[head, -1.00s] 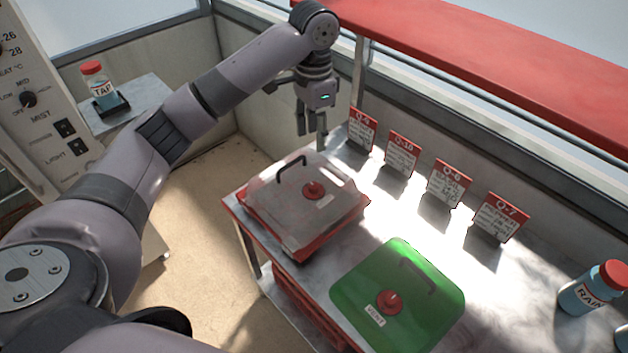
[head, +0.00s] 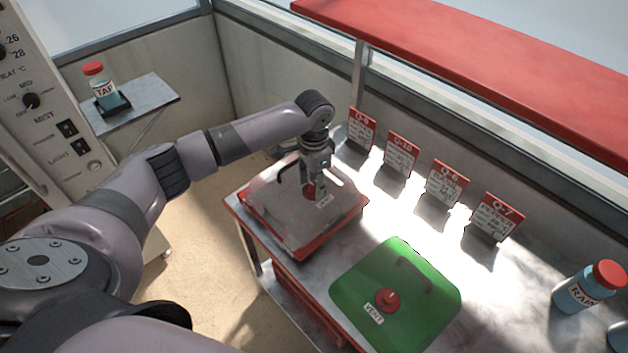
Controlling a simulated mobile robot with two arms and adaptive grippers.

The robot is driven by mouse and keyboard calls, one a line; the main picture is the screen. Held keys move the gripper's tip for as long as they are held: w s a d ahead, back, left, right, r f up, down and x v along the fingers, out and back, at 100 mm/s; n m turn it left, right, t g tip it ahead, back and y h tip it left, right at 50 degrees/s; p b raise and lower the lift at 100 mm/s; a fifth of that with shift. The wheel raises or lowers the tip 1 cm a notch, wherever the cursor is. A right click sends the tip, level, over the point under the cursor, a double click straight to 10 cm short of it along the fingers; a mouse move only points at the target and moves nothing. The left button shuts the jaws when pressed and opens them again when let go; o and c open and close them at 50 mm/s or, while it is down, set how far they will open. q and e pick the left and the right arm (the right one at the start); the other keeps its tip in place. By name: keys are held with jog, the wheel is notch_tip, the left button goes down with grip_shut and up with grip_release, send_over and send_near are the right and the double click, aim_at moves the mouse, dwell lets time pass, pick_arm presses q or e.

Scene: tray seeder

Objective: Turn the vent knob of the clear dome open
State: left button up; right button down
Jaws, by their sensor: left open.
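The clear dome (head: 275,222) sits over a red tray at the left end of the bench. Its red vent knob (head: 310,192) is on top, partly hidden by my left gripper. My left gripper (head: 308,188) points down at the knob from above, its fingers open on either side of it or just above it; I cannot tell whether they touch it. My right gripper does not show.
A green dome (head: 425,300) with its own red knob (head: 388,300) stands to the right on the bench. Several red-topped cards (head: 402,152) line the back. A RAIN bottle (head: 585,290) stands at the right. A red shelf (head: 480,70) overhangs the back edge.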

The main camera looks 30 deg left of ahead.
pick_arm(q)
jog(key=shift+c, duration=0.4)
grip_shut()
